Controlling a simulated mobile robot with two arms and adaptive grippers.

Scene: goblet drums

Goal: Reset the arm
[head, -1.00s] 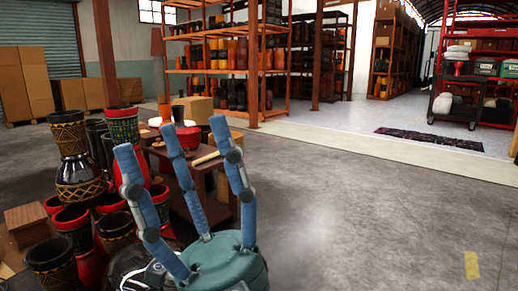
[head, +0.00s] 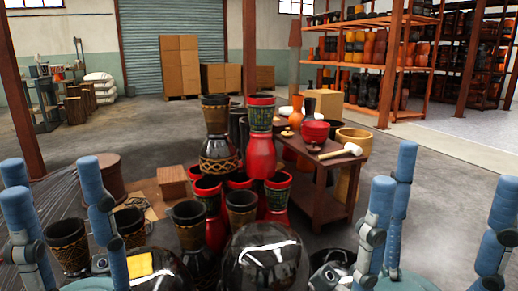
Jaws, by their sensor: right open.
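My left gripper (head: 52,175) is at the lower left of the head view. Its blue fingers point up and stand apart, with nothing visible between them. My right gripper (head: 446,175) is at the lower right, its blue fingers also upright, spread and empty. The bottom edge of the view cuts off part of both hands. A cluster of goblet drums, some black with gold pattern (head: 219,140) and some red (head: 279,190), stands between the two grippers, some stacked on others. Neither gripper appears to hold a drum.
A wooden table (head: 325,205) behind the drums carries a red bowl (head: 315,132), a mallet (head: 345,151) and small items. A wooden box (head: 172,182) sits left of the drums. Cardboard boxes (head: 182,65) and orange shelves (head: 375,70) stand further back. Open floor lies right of the table.

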